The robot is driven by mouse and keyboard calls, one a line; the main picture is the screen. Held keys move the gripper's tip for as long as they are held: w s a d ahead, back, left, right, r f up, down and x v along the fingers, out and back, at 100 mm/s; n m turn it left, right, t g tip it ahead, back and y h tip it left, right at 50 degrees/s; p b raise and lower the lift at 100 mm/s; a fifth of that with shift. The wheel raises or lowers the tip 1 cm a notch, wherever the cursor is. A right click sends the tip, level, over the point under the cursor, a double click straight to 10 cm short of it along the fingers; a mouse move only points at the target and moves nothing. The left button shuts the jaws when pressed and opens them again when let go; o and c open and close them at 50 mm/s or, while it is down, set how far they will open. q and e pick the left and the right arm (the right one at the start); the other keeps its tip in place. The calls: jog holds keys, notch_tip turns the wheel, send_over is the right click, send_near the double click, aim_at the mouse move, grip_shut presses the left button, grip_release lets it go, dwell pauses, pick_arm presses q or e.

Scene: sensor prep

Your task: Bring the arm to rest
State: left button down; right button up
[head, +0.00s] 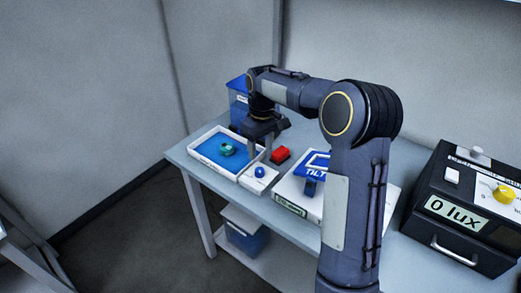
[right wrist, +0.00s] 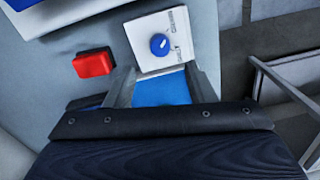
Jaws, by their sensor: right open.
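My right arm reaches in from the lower right of the head view, over the table. My left gripper is in neither view.
A teal piece (head: 227,149) lies in the tray. A red block (head: 280,154), a white "TILT" device (head: 290,187) and a black "0 lux" box (head: 465,205) stand to the right. A blue bin (head: 238,105) stands behind. Another bin (head: 243,232) sits on the lower shelf.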

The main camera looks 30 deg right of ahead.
dwell(0.3)
jog(key=s+a+r+m+t+y, duration=0.1)
jog(key=s+a+r+t, duration=0.2)
jog(key=s, duration=0.7)
jog(key=s+a+r+m+t+y, duration=0.15)
jog(key=s+a+r, duration=0.25)
jog(key=s, duration=0.7)
jog(key=s+a+f+m, duration=0.1)
jog(key=s+a+f, duration=0.1)
jog(key=s, duration=0.2)
jog(key=s+a+f+t, duration=0.1)
jog(key=s+a+f, duration=0.1)
jog(key=s+a, duration=0.1)
jog(key=shift+s+a+f+m+y, duration=0.2)
jog(key=shift+s+m+y, duration=0.2)
jog(key=shift+s, duration=0.25)
